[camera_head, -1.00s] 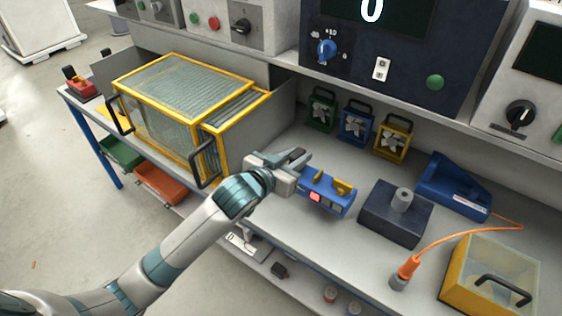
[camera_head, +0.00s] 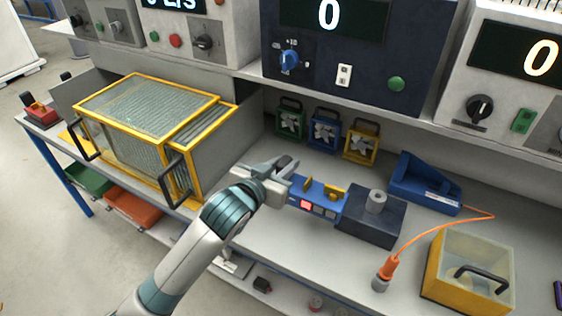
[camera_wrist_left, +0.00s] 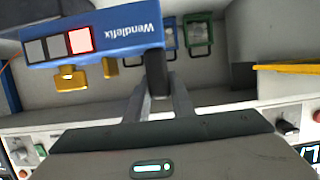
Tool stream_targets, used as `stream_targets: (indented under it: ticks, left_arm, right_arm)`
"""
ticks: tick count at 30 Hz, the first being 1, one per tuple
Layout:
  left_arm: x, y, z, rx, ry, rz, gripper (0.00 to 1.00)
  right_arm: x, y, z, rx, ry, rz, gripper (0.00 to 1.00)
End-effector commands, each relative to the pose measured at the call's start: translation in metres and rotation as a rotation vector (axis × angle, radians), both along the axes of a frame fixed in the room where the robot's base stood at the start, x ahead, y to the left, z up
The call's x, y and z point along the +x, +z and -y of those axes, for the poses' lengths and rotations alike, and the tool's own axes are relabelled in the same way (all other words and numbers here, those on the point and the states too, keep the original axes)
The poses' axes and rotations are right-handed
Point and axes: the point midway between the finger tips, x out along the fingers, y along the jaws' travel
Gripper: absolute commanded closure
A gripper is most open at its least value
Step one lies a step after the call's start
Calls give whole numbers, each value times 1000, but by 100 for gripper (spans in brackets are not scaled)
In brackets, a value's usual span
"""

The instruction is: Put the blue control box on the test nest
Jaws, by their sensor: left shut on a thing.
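The blue control box (camera_head: 318,196) has yellow brackets on top, a lit red button and grey buttons on its front. My left gripper (camera_head: 288,174) is shut on its left end. In the left wrist view the box (camera_wrist_left: 110,38) shows with the word Wendlefix. Its right end meets the left edge of a dark block (camera_head: 365,228) with a grey cylinder in the picture; whether they touch I cannot tell. A blue sloped fixture (camera_head: 412,182) with a white label stands behind the block to the right. I cannot tell for sure which one is the test nest. My right gripper is not in view.
An orange cable runs from near the blue fixture to an orange plug (camera_head: 385,272). A yellow clear-lidded box (camera_head: 440,262) stands at the front right. Three small fan units (camera_head: 324,130) line the back. A yellow-framed cage (camera_head: 150,110) stands left. Bench is clear before the block.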

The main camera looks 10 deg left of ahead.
Motion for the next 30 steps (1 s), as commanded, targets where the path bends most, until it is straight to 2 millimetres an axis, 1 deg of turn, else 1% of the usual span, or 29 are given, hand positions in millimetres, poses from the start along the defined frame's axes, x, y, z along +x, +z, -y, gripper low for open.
stream_targets:
  ticks: [4,8,11,15,18,21,25,30]
  left_arm:
    - [-7,-2,-8,-5,21,-1,100]
    - [-20,-6,-25,-12,72,-1,100]
    - [-36,-10,-46,-16,128,0,100]
    - [-60,-15,-79,-14,220,-1,100]
    - [-77,-17,-101,-9,279,0,100]
    - [-88,-17,-117,-5,322,-1,100]
    - [-95,-17,-126,-1,347,2,100]
    - [-95,-17,-126,-1,349,2,100]
  right_arm:
    - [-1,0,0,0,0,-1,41]
    - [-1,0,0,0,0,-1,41]
    - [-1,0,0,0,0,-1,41]
    - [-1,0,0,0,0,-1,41]
    - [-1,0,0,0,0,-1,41]
    - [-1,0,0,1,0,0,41]
    - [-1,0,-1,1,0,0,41]
    - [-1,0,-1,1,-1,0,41]
